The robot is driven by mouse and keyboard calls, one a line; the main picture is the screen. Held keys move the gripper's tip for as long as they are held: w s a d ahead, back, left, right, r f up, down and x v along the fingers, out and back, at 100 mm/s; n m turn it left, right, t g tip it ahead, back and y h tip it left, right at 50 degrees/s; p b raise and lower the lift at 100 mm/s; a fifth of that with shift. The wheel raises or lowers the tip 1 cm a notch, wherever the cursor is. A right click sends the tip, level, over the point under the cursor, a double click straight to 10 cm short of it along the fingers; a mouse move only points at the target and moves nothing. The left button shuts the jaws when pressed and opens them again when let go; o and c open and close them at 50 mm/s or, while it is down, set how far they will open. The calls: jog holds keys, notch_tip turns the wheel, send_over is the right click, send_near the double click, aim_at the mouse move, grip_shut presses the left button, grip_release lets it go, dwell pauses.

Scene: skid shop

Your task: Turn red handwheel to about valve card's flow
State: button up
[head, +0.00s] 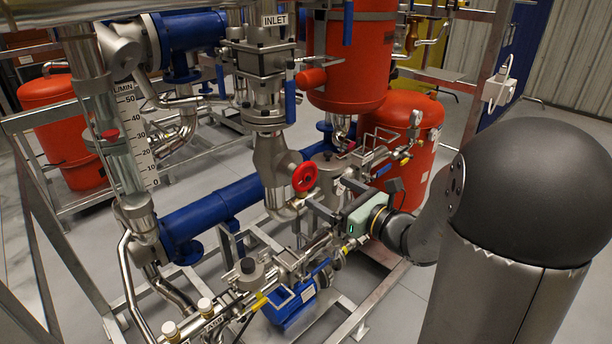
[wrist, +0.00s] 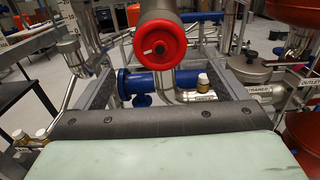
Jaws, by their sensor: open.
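The red handwheel (head: 304,177) sits on a steel valve below the INLET pipe. In the wrist view the handwheel (wrist: 160,50) faces me at top centre, with a pale mark left of its hub. My gripper (head: 328,194) is open and empty, just right of and in front of the wheel. In the wrist view its fingers stand apart below and either side of the wheel, not touching it as far as I can see. A flow scale (head: 136,140) marked L/MIN, 0 to 50, stands at left; a red float (head: 110,134) shows roughly by 30 to 40. I cannot make out a valve card.
A blue horizontal pipe (head: 222,202) runs behind and below the wheel. A red tank (head: 352,50) hangs above right, and another red tank (head: 412,135) stands at right. Small pipes and a blue pump (head: 300,300) lie below my gripper. Steel frame rails surround the skid.

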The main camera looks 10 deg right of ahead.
aim_at(307, 181)
jog(key=p+x, duration=0.1)
jog(key=x, duration=0.8)
jog(key=c, duration=1)
jog(key=shift+f, duration=0.15)
